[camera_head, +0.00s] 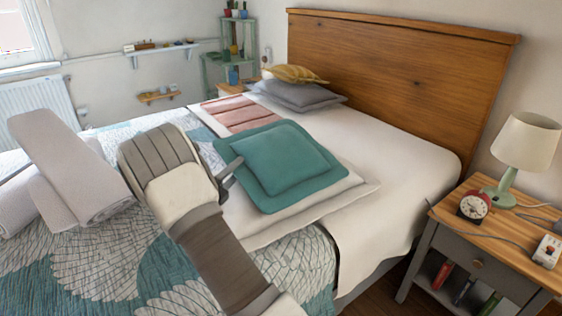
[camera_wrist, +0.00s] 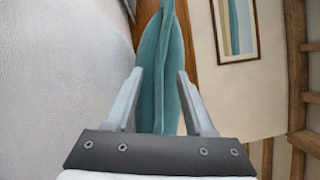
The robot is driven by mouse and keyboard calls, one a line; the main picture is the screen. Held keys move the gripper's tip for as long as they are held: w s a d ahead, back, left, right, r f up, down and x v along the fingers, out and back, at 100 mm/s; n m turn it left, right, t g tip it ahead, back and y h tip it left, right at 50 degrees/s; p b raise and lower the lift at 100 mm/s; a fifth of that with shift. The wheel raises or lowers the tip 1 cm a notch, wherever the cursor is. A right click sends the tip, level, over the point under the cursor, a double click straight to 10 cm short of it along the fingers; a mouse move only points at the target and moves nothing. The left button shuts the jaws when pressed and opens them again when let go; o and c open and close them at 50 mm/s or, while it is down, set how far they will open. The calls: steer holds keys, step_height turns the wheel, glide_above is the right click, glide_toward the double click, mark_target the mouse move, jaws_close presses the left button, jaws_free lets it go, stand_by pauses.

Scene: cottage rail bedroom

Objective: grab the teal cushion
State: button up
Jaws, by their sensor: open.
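The teal cushion (camera_head: 285,162) lies flat on a white pillow (camera_head: 345,192) on the bed. It is square, with a wide flat border around a raised middle. My gripper (camera_head: 237,162) is at the cushion's left edge, partly hidden behind my own wrist. In the wrist view, the cushion (camera_wrist: 161,48) appears edge-on between the two fingers of my gripper (camera_wrist: 159,76). The jaws are open. The cushion's edge reaches down near the palm, and I cannot tell whether either finger touches it.
Rolled light towels (camera_head: 75,170) lie on the patterned quilt (camera_head: 95,265) at the left. Grey pillows (camera_head: 300,95) and a mustard cushion (camera_head: 295,74) rest by the headboard (camera_head: 400,75). A nightstand (camera_head: 490,237) with a lamp (camera_head: 524,145) and red clock (camera_head: 474,205) stands right.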

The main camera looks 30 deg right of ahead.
steer(key=shift+d, duration=0.1)
jaws_close()
stand_by(1.4)
